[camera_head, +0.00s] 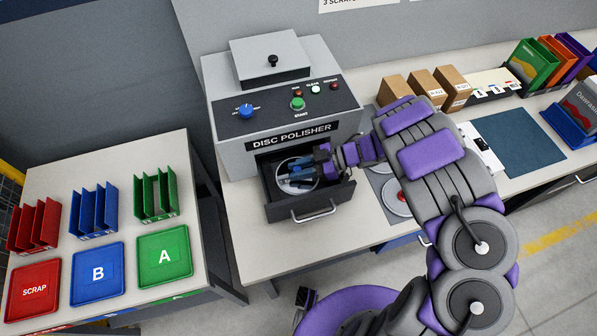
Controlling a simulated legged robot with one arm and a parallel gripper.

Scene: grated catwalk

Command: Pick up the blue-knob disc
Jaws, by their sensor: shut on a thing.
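The blue-knob disc (290,183) lies in the open dark drawer (317,203) of the disc polisher (229,150). It looks pale and round, and its far right part is covered by my gripper. My gripper (309,169) reaches into the drawer from the right and is shut on the blue knob at the disc's middle. The knob itself is mostly hidden by the fingers. The disc appears to sit low inside the drawer; I cannot tell whether it touches the drawer floor.
A disc with a red knob (400,196) lies on the bench right of the drawer, partly behind my arm. Scrap, B and A trays (98,271) with racks stand on the left table. Cardboard boxes (424,84) and a dark blue mat (518,143) are at right.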

